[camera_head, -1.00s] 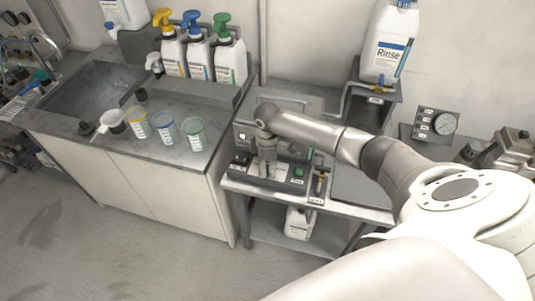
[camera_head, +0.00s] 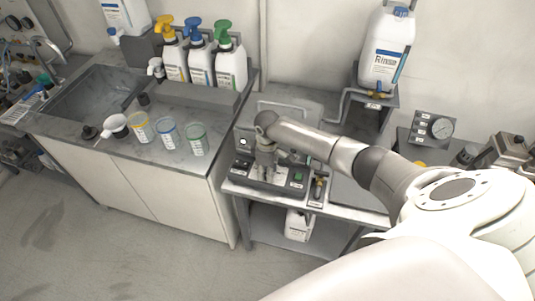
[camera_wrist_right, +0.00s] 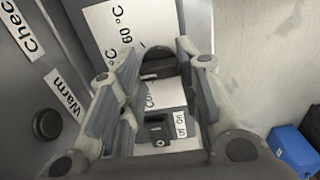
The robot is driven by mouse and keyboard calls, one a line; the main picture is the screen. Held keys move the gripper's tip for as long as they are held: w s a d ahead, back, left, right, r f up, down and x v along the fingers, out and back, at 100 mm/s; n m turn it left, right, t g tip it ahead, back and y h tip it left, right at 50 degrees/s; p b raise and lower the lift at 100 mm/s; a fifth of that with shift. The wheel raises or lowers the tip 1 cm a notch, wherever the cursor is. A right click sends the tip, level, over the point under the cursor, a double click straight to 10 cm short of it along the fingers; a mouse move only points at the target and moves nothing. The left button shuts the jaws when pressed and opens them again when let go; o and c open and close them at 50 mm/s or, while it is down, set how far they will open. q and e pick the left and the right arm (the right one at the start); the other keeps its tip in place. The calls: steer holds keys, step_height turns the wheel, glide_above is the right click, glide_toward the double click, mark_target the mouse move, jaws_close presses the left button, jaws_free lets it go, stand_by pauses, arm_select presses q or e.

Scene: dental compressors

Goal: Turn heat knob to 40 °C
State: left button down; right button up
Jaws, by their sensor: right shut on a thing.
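My right gripper (camera_head: 266,170) is down at the front panel of the grey bench device (camera_head: 283,184). In the right wrist view its fingers (camera_wrist_right: 158,68) are shut on the dark, rounded heat knob (camera_wrist_right: 158,56). The knob sits in front of a white label (camera_wrist_right: 130,28) reading 60 °C; other scale marks are partly covered by the fingers. The knob's pointer cannot be made out. In the head view the gripper hides the knob. My left gripper is not in view.
A small switch (camera_wrist_right: 157,130) marked Off/On is below the knob, and a round black button (camera_wrist_right: 47,124) is near the Warm label (camera_wrist_right: 65,93). A green button (camera_head: 298,177) is on the panel's right. The sink counter (camera_head: 180,166) with cups and pump bottles stands left.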

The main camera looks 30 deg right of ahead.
steer(key=o, duration=1)
steer(key=shift+r, duration=0.15)
step_height(320, 180, up, 12)
steer(key=shift+f, duration=0.1)
